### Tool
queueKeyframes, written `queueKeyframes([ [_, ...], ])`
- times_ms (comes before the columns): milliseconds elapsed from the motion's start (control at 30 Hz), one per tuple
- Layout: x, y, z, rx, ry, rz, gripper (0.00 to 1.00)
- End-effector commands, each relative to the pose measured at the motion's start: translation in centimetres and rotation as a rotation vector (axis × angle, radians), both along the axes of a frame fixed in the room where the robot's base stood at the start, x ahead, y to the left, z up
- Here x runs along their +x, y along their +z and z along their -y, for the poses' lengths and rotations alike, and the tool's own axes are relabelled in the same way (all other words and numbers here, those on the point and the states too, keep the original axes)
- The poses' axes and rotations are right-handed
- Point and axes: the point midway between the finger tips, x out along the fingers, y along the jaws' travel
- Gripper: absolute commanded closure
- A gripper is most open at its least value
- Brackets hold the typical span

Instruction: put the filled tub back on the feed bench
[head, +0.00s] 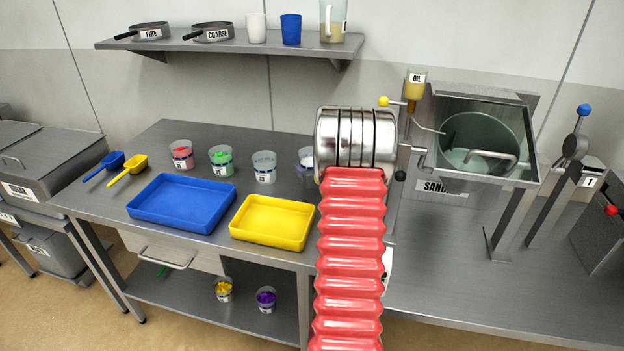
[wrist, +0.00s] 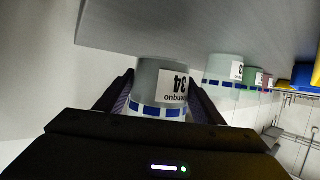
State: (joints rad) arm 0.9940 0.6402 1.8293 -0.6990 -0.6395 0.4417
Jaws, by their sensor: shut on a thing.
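In the wrist view, my gripper (wrist: 160,82) is shut on a pale grey tub (wrist: 150,78) with a white label reading 34 and a blue dashed band. The picture is upside down there, and the tub is between the two dark fingers. In the head view, part of this tub (head: 305,157) shows just left of the silver drum shape, and my gripper is hidden. The grey bench (head: 200,133) is beneath and around it. I cannot tell whether the tub touches the bench top. Its contents are hard to make out.
A row of tubs stands left of the held one: pale (head: 264,168), green (head: 221,161) and red (head: 181,155). A blue tray (head: 183,204) and yellow tray (head: 272,222) lie in front. A shelf (head: 180,44) hangs above.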

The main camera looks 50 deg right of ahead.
Motion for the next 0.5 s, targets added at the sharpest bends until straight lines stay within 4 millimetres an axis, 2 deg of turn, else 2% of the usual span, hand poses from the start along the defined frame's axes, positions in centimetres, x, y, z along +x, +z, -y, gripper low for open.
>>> queueKeyframes([
  [333,0.0,-0.2,0.0,-0.002,0.000,0.001,0.72],
  [500,0.0,-1.8,0.0,0.001,-0.002,0.001,0.72],
])
